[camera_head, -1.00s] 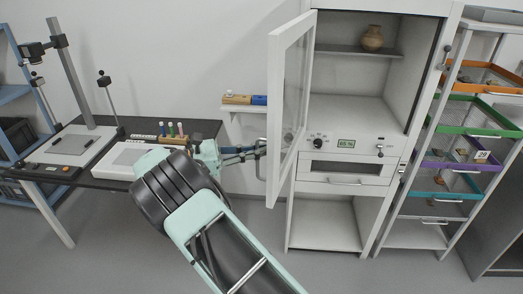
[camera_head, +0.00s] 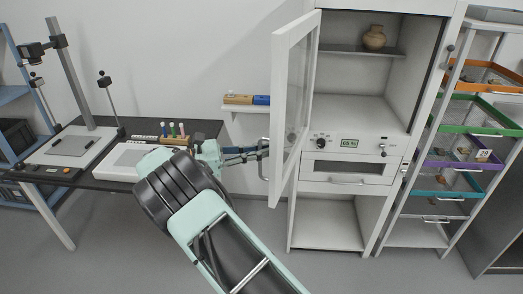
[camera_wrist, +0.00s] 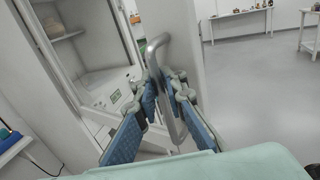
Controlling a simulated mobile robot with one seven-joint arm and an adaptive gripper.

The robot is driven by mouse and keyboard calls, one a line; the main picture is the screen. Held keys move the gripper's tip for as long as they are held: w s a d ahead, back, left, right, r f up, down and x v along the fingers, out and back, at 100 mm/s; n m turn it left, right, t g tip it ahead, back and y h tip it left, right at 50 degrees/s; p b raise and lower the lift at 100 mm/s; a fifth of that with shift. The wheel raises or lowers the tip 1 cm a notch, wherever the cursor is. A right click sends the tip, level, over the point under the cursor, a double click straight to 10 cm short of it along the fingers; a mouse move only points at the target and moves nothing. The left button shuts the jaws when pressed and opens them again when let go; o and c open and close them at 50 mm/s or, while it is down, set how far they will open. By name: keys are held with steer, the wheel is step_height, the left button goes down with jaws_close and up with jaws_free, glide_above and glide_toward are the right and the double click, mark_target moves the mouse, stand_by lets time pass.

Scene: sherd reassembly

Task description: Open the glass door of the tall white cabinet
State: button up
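The tall white cabinet (camera_head: 347,194) stands right of centre in the head view. Its glass door (camera_head: 293,95) is swung wide open, standing out from the cabinet's left side. The door handle (camera_wrist: 156,50) is a grey bar on the door's free edge, upright in the wrist view. My gripper (camera_wrist: 161,92) has its blue fingers on either side of this bar, and the fingertips close in on it. In the head view my gripper (camera_head: 262,150) reaches the handle from the left, and the contact is too small to judge there.
A small clay pot (camera_head: 374,37) stands on the cabinet's inner shelf (camera_head: 350,50). A rack with coloured trays (camera_head: 480,115) is at the right. A dark table (camera_head: 205,128) with equipment is at the left. A small wall shelf (camera_head: 245,108) is behind the door. The floor in front is clear.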

steer(key=shift+o, duration=0.2)
steer(key=shift+a, duration=0.1)
steer(key=v, duration=1.2)
steer(key=shift+s, duration=0.15)
